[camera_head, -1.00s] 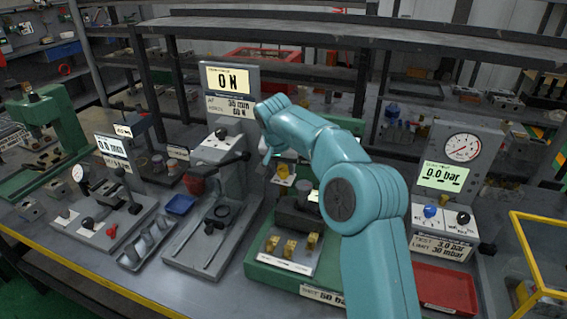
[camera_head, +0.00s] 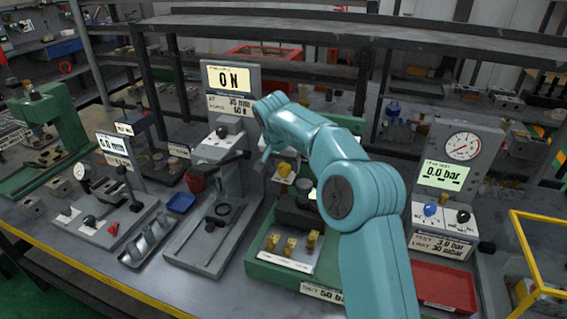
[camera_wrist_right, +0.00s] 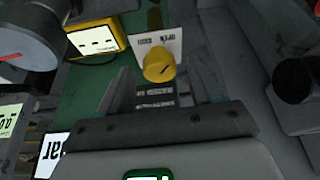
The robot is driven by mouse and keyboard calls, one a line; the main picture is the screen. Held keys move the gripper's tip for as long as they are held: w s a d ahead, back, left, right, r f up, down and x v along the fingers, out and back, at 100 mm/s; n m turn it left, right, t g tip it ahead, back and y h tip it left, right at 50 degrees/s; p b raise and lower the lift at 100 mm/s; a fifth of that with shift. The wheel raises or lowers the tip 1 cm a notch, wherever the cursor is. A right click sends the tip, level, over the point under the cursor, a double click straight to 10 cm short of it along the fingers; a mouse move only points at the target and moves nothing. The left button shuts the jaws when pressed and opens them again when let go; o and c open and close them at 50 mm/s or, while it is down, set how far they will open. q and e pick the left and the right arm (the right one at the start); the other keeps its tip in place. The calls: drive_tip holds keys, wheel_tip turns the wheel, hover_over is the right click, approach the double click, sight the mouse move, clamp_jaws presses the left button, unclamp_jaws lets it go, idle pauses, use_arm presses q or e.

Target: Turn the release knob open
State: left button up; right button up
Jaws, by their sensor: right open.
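The release knob is a round yellow knob with a dark line on its face, in front of a white label plate (camera_wrist_right: 165,42) lettered "OPEN". In the right wrist view the knob (camera_wrist_right: 158,66) lies ahead, between the lines of the two fingers. In the head view a yellow knob (camera_head: 284,169) shows on the green station, just right of my right gripper (camera_head: 267,156). My right gripper (camera_wrist_right: 162,90) is open, with nothing between its fingers. I cannot tell whether a fingertip touches the knob. My left gripper is not in view.
A green station base (camera_head: 275,272) with several brass pieces stands below my right arm. A grey press with an "0 N" display (camera_head: 228,78) is left of it. A pressure gauge panel (camera_head: 463,147) and a red tray (camera_head: 443,287) are at the right. A yellow box (camera_wrist_right: 97,37) sits near the knob.

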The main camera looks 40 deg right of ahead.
drive_tip(key=p+v, duration=0.2)
drive_tip(key=v, duration=1.4)
drive_tip(key=shift+r, duration=0.25)
drive_tip(key=shift+f, duration=0.1)
